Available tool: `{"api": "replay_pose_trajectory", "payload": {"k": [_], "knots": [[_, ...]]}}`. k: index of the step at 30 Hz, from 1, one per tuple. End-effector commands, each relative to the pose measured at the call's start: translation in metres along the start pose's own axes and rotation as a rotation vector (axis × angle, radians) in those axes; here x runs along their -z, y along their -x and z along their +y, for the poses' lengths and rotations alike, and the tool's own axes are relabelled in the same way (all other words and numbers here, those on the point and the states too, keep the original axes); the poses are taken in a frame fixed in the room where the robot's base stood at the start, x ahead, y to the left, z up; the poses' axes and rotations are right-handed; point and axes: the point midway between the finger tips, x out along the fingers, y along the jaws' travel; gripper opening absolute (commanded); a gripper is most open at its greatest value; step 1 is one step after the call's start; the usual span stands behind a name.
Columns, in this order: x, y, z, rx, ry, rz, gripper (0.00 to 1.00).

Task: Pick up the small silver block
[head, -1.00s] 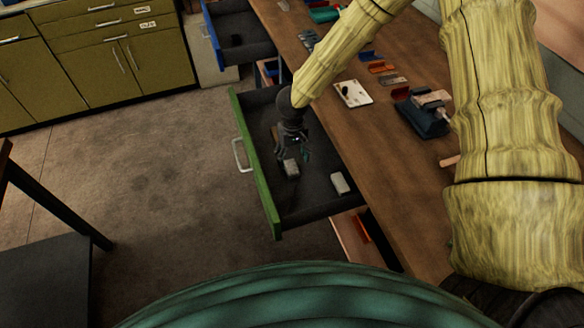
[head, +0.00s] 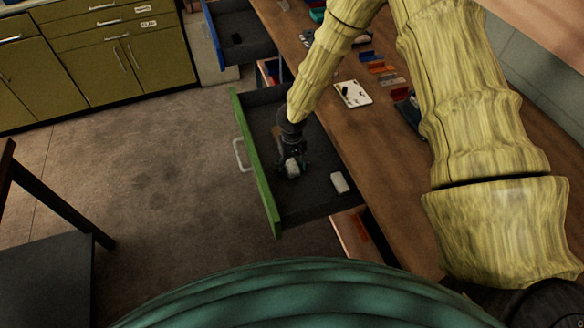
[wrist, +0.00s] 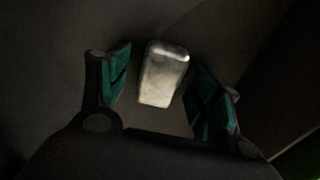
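The small silver block (wrist: 164,74) lies on the dark floor of the open green-fronted drawer (head: 262,178). In the wrist view it sits between the two teal-padded fingers of my gripper (wrist: 163,88), with a gap on each side. My gripper is open and low in the drawer. In the head view the gripper (head: 291,168) is right at the block (head: 292,166) and partly hides it. A second pale block (head: 339,182) lies in the same drawer to the right, apart from the gripper.
A blue-fronted drawer (head: 212,36) stands open farther back. The wooden bench top (head: 375,135) right of the drawers holds a white plate (head: 353,94) and several small parts. A dark table (head: 45,245) stands at the left, with clear floor between.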

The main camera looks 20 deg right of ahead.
Motion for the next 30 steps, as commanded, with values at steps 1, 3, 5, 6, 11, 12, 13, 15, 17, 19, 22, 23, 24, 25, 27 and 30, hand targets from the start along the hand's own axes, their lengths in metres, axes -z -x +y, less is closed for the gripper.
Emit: {"api": "replay_pose_trajectory", "payload": {"k": [1, 3, 5, 6, 11, 12, 13, 15, 17, 19, 22, 23, 24, 25, 27, 30], "knots": [[0.0, 0.0, 0.0, 0.0, 0.0, 0.0, 0.55], [0.0, 0.0, 0.0, 0.0, 0.0, 0.0, 0.42], [0.0, 0.0, 0.0, 0.0, 0.0, 0.0, 0.32], [0.0, 0.0, 0.0, 0.0, 0.0, 0.0, 0.24], [0.0, 0.001, 0.0, 0.0, 0.0, 0.001, 0.0], [0.0, 0.001, 0.0, 0.0, 0.0, 0.001, 0.0], [0.0, 0.001, 0.0, 0.0, 0.0, 0.001, 0.0], [0.0, 0.001, 0.0, 0.0, 0.0, 0.001, 0.0], [0.0, 0.001, 0.0, 0.0, 0.0, 0.001, 0.0], [0.0, 0.002, 0.0, 0.0, 0.0, 0.001, 0.0], [0.001, 0.007, 0.0, 0.001, 0.0, 0.001, 0.0], [0.001, 0.009, 0.0, 0.001, 0.0, 0.001, 0.0], [0.001, 0.013, 0.0, 0.002, 0.0, 0.002, 0.0], [0.001, 0.017, 0.0, 0.002, -0.001, 0.002, 0.0], [0.001, 0.025, 0.0, 0.002, -0.001, 0.003, 0.0], [0.001, 0.04, 0.0, 0.002, -0.002, 0.003, 0.0]]}}
